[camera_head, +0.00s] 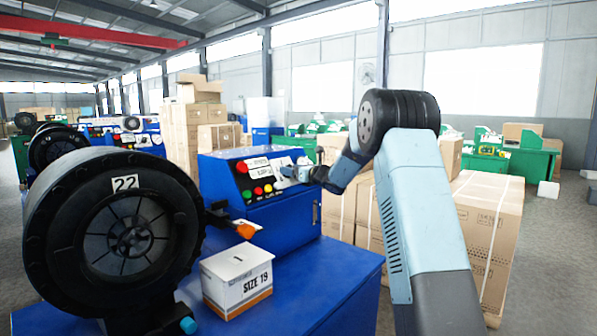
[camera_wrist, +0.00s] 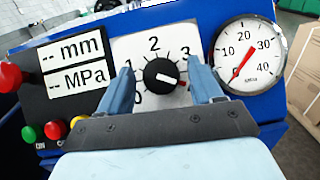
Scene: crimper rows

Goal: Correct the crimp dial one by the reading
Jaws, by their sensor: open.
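The crimp dial (camera_wrist: 160,70) is a round black knob on a white plate in the wrist view. Its red-and-white mark points right and slightly down, past the 3. The numbers 1, 2 and 3 show; the plate's lower part is hidden by my gripper (camera_wrist: 162,82). My gripper is open, one blue finger on each side of the knob. I cannot tell whether they touch it. In the head view my gripper (camera_head: 284,176) is at the front of the blue control box (camera_head: 270,213). The display (camera_wrist: 74,63) shows dashes before mm and MPa.
A gauge (camera_wrist: 247,57) right of the dial has its red needle pointing lower left. A red button (camera_wrist: 9,76) and small coloured buttons lie left. A black crimper (camera_head: 110,235) marked 22 and a SIZE 19 box (camera_head: 236,282) stand on the blue bench. Cartons (camera_head: 488,225) stand right.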

